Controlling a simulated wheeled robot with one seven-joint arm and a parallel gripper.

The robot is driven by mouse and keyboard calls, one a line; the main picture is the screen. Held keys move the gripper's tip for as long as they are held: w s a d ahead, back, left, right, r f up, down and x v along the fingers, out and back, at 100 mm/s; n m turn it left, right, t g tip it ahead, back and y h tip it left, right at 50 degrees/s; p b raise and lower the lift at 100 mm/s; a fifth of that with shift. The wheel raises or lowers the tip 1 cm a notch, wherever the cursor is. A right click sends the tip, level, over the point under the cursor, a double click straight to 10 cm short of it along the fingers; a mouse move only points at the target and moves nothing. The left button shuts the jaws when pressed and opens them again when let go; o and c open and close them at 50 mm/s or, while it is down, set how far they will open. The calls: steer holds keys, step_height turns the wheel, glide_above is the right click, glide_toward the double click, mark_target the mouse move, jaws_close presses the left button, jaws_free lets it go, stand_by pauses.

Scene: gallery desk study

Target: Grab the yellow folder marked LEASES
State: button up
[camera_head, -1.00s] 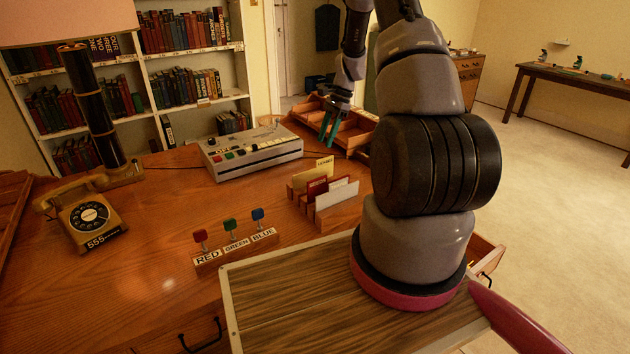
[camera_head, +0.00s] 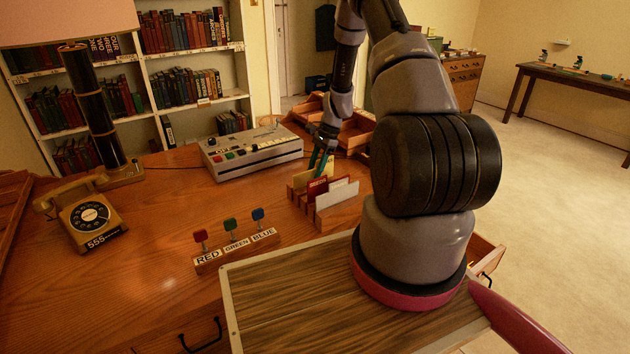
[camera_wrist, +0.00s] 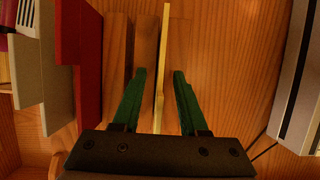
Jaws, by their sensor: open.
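The yellow folder (camera_head: 301,180) stands upright in the back slot of a wooden rack (camera_head: 308,207) on the desk. In the head view my gripper hides much of it, and its label cannot be read. In the wrist view the yellow folder (camera_wrist: 162,70) shows edge-on as a thin strip. My gripper (camera_head: 321,167) is over the back of the rack. In the wrist view its green fingers (camera_wrist: 160,76) are open, one on each side of the yellow folder, with a gap visible on the right side; the left finger is closer to it.
A red folder (camera_head: 318,187) and a white folder (camera_head: 337,195) stand in front in the same rack. A grey console (camera_head: 252,155) lies behind left. A wooden tray (camera_head: 352,133) is behind right. A RED, GREEN, BLUE switch block (camera_head: 236,249) stands in front left.

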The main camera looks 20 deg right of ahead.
jaws_close()
